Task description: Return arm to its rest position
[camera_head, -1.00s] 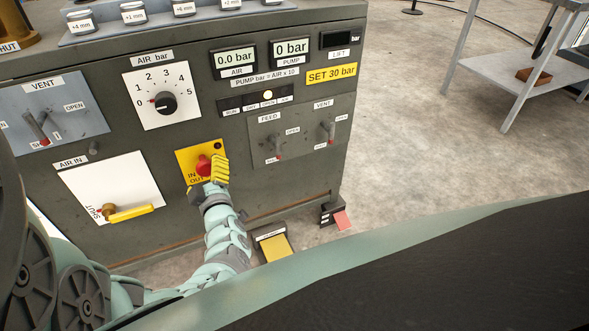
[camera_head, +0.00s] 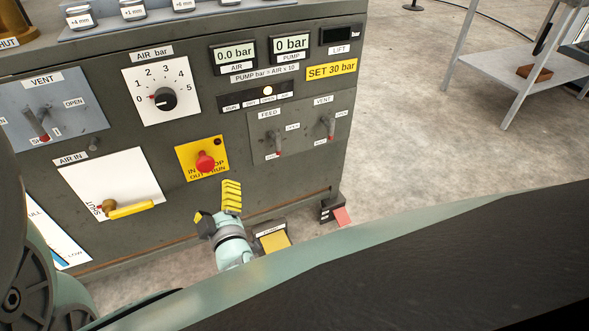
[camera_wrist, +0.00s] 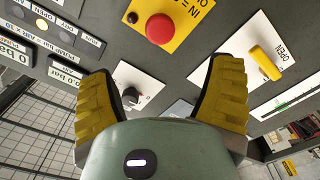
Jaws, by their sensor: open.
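My gripper (camera_head: 218,205) is in front of the lower part of the dark control cabinet (camera_head: 200,125), below the red stop button (camera_head: 206,162) on its yellow plate. A gap shows between the gripper and the button. In the wrist view my gripper (camera_wrist: 162,95) has its two yellow fingers wide apart with nothing between them. The red button also shows in the wrist view (camera_wrist: 160,29), beyond the fingers. Most of my arm is hidden behind my own body in the head view.
Left of the button is the AIR IN valve with a yellow handle (camera_head: 132,209). The AIR dial (camera_head: 165,99) and FEED lever (camera_head: 277,147) are above. A yellow foot pedal (camera_head: 274,242) and a red pedal (camera_head: 342,217) stand on the floor.

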